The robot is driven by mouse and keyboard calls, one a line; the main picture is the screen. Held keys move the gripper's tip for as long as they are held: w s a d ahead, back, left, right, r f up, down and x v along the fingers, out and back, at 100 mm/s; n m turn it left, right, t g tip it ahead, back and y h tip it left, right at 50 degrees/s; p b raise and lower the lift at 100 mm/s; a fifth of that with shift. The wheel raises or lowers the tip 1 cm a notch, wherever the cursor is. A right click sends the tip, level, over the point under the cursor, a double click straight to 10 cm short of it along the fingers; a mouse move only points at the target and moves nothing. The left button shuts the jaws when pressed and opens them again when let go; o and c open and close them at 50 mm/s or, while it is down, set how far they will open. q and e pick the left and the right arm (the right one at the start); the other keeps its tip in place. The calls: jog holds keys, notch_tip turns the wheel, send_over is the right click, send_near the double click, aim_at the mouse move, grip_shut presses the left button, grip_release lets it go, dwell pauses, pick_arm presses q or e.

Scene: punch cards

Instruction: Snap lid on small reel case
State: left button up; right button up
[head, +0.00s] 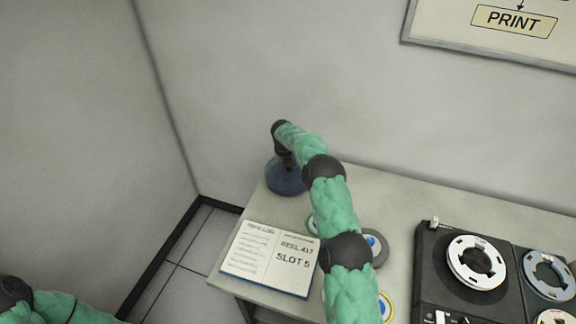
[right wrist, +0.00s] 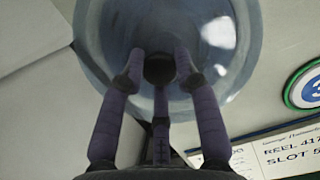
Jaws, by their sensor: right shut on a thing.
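A round, see-through blue-grey lid (head: 286,180) is at the back left corner of the table, and it fills the top of the right wrist view (right wrist: 228,50). It has a dark knob (right wrist: 159,69) at its middle. My right gripper (head: 284,158) is above it, with its fingers (right wrist: 158,75) shut around the knob. I cannot tell whether a small reel case is under the lid or whether the two are joined. My left arm enters at the lower left of the head view, and its gripper is out of view.
An open tape log (head: 268,259) lies at the table's left front edge. A grey-rimmed disc (head: 376,247) and a yellow-rimmed disc (head: 388,306) are partly behind my right arm. A tape machine (head: 435,270) with reels stands at the right. Walls are close behind the table.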

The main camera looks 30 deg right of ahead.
aim_at(288, 170)
jog(key=shift+f+b, duration=1)
jog(key=shift+f, duration=0.5)
dwell(0.8)
jog(key=o, duration=1.1)
jog(key=shift+c, duration=0.4)
jog(key=shift+c, duration=0.7)
jog(key=shift+r+p, duration=1.8)
jog(key=shift+r, duration=1.7)
